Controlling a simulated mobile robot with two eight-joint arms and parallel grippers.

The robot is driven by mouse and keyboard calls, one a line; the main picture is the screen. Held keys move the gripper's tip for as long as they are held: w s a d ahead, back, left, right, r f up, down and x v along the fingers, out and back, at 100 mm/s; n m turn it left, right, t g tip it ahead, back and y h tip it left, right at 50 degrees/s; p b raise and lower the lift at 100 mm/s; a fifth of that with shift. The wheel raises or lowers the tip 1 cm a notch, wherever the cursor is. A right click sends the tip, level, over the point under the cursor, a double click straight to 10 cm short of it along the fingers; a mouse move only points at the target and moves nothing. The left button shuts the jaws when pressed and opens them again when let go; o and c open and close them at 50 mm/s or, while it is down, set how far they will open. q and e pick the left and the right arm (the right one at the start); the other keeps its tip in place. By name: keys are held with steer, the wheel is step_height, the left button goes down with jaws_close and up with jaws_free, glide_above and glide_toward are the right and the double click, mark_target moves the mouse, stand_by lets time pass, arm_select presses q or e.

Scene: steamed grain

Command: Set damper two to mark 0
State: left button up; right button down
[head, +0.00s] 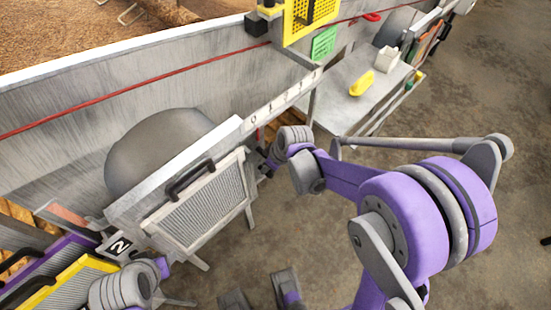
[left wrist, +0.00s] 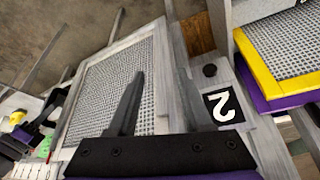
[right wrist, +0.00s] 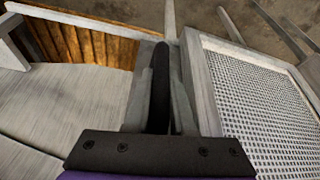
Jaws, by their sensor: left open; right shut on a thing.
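The number 2 plate (head: 119,246) is at the lower left of a pale mesh panel (head: 205,205) with a black handle on its front; the plate also shows in the left wrist view (left wrist: 222,104). A pale strip with small marks (head: 283,98) runs along the top edge right of the panel; a 0 seems to be at its near end. My right gripper (head: 266,163) is at the panel's right edge. In the right wrist view it is shut on an upright dark bar (right wrist: 160,85). My left gripper (left wrist: 160,95) is open and empty before the panel, near the plate.
A rounded grey drum (head: 150,150) lies in the metal trough behind the panel. Yellow and purple framed screens (head: 85,265) are at the lower left. A bench with a yellow object (head: 362,84) stands at the back right. Bare floor is at the right.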

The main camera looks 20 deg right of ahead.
steer(key=shift+s+a, duration=0.1)
steer(key=shift+a, duration=0.1)
steer(key=c, duration=1.2)
jaws_free()
steer(key=o, duration=0.4)
steer(key=shift+a, duration=0.15)
steer(key=shift+o, duration=0.2)
steer(key=shift+r, duration=0.15)
steer(key=p+v, duration=0.2)
steer(key=v, duration=0.8)
steer(key=shift+s+d+r, duration=0.2)
steer(key=shift+d, duration=0.05)
